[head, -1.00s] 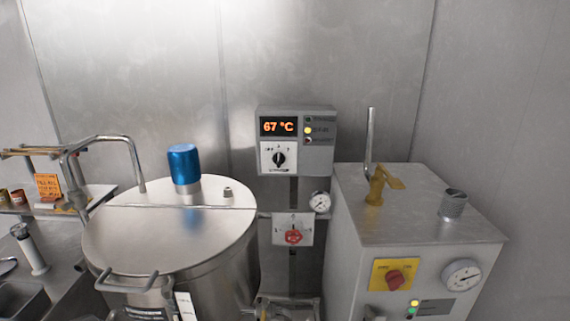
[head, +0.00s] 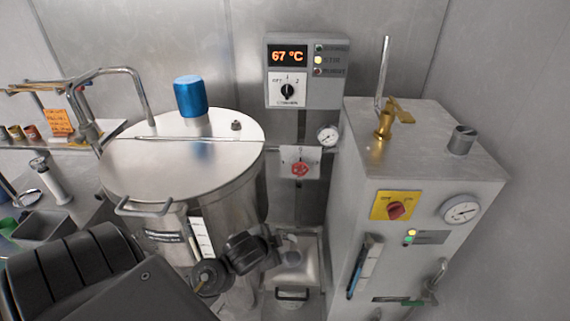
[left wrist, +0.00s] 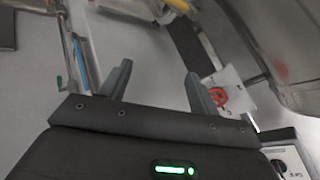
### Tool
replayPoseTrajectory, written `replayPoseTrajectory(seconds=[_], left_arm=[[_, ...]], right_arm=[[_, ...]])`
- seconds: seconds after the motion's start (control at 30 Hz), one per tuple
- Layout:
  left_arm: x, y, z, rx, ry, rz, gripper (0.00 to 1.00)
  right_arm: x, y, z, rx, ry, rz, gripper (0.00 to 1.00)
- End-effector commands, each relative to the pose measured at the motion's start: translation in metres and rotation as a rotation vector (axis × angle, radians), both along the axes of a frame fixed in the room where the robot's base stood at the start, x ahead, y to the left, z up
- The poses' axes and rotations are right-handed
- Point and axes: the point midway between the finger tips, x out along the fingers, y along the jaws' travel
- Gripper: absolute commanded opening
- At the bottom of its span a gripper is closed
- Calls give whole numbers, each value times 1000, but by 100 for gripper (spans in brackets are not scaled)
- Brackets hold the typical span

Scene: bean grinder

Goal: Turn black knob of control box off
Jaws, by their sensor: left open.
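The black knob (head: 288,92) is on the white plate of the grey control box (head: 306,72) on the back wall. Its pointer looks upright, towards the middle mark, with OFF to the left. The box display reads 67 °C. My left arm (head: 80,275) enters the head view at lower left; its gripper cannot be clearly made out there. In the left wrist view my left gripper (left wrist: 158,78) is open and empty, apart from the box. Part of the control box and its knob (left wrist: 279,166) shows at lower right there. My right gripper is not in view.
A steel tank (head: 180,165) with a blue cap (head: 190,97) stands left of the box. A red valve handle (head: 299,169) and a gauge (head: 328,136) are below it. A steel cabinet (head: 400,145) with a brass lever (head: 386,122) stands at right.

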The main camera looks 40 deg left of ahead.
Motion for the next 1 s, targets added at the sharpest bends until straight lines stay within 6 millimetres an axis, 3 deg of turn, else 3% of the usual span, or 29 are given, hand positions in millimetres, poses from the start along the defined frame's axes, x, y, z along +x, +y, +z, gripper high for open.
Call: replayPoseTrajectory(seconds=[0.03, 0.1, 0.17, 0.3, 0.4, 0.5, 0.67, 0.87, 1.0], left_arm=[[24, 16, 24, 69, -66, -35, 62], [54, 38, 57, 172, -150, -88, 62], [78, 56, 88, 268, -223, -130, 62], [126, 100, 176, 516, -387, -209, 62], [147, 127, 238, 686, -482, -244, 62], [155, 144, 281, 803, -539, -261, 62], [158, 154, 309, 880, -574, -268, 62], [164, 156, 309, 884, -575, -268, 62], [183, 161, 307, 881, -575, -267, 62]], right_arm=[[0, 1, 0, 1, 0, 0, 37], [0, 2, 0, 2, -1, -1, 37], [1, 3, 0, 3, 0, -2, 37], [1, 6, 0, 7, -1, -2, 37], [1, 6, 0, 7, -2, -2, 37], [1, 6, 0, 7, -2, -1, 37], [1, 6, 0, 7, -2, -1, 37], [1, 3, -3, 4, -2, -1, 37], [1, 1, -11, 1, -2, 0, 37]])
